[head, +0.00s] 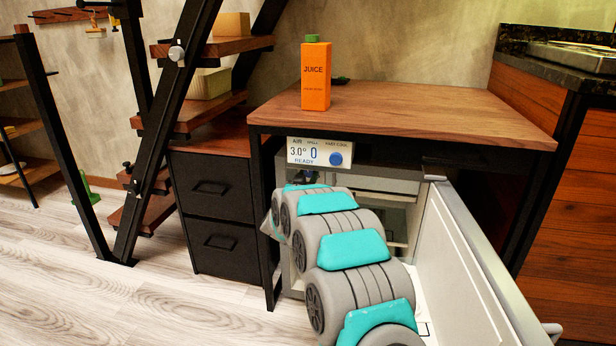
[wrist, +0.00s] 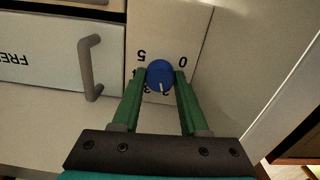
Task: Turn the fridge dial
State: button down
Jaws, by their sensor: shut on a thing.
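The fridge dial (wrist: 160,74) is a round blue knob with a pale pointer mark, on a cream panel in the wrist view. Black numbers ring it, with 5 and 0 on its far side. The mark points down in the picture, close to the 2. My gripper (wrist: 161,78) has its two green fingers on either side of the knob, shut on it. In the head view the fridge (head: 470,260) stands open under the wooden counter, and my arm reaches inside. My arm hides the gripper and this dial there.
A panel with a display (head: 318,152) and another blue knob (head: 336,158) sits under the counter edge. The open fridge door (head: 465,250) is close on my arm's right. A freezer flap with a grey handle (wrist: 90,68) is left of the dial. A juice carton (head: 316,75) stands on the counter.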

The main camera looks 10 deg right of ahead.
jog(key=m+b, duration=0.2)
jog(key=m, duration=0.3)
jog(key=shift+m+b, duration=1)
jog(key=shift+m, duration=0.9)
jog(key=c, duration=0.7)
grip_release()
jog(key=shift+s, duration=0.1)
jog(key=v, duration=0.7)
jog(key=shift+s+p, duration=0.35)
jog(key=shift+p, duration=0.05)
